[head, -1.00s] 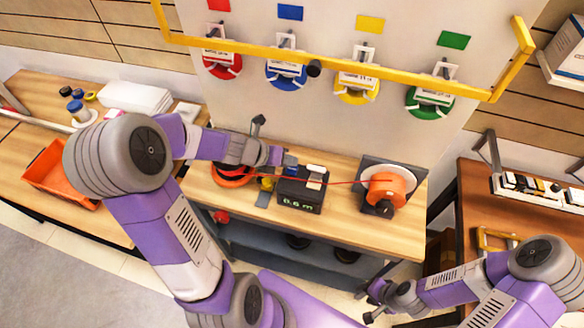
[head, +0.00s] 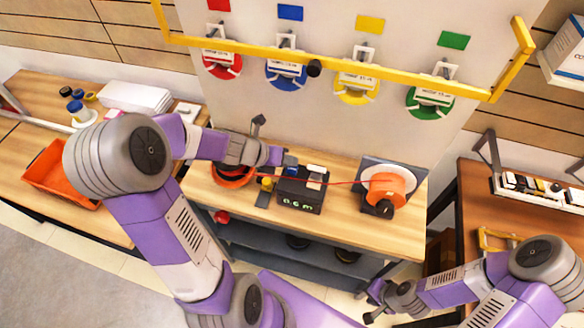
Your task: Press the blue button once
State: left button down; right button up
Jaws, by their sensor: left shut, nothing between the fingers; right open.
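A black box (head: 286,202) with a small green readout stands on the middle workbench; the digits are blurred. My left gripper (head: 280,157) is shut and empty, just behind and left of the box's top. I cannot tell whether its tip touches anything. My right gripper (head: 372,303) is open and empty, low at the right in front of the bench.
An orange reel (head: 388,188) stands right of the box, with a red line running across to it. An orange coil (head: 233,176) lies under my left gripper. A yellow rail (head: 420,79) with hanging coloured spools crosses the wall panel. An orange tray (head: 52,172) sits at the left.

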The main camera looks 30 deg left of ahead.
aim_at(289, 170)
pick_arm(q)
jog(key=shift+f, duration=0.1)
dwell(0.3)
jog(key=shift+f, duration=0.35)
jog(key=shift+f+b, duration=0.5)
jog(key=shift+b, duration=0.2)
dwell(0.5)
jog(key=shift+r, duration=0.1)
jog(key=shift+r+p, duration=0.85)
jog(key=shift+p, duration=0.2)
notch_tip(289, 170, up, 5)
jog(key=p, duration=0.5)
jog(key=shift+r, duration=0.1)
